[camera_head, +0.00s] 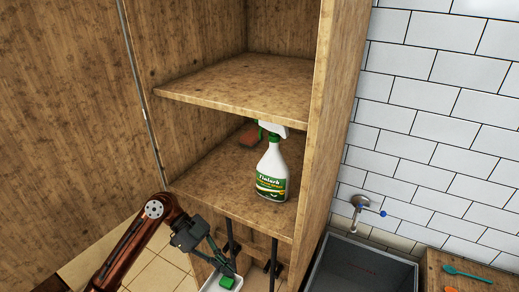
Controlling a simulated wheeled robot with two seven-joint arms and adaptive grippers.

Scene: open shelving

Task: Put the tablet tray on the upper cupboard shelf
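A white tray (211,284) with a green piece (227,282) in it is partly in view at the bottom edge; I take it to be the tablet tray. My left gripper (228,268) points down at the tray, its dark fingers at or over it. Whether they are shut on the tray's rim is too small to tell. The upper cupboard shelf (240,85) is a bare wooden board in the open cupboard, well above the gripper. My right gripper is not in view.
The lower shelf (215,178) holds a white and green spray bottle (262,174) and a brown and green sponge (250,134). A thick side panel (325,120) bounds the cupboard on the right. A grey sink (365,268) with a tap (359,204) lies to its right.

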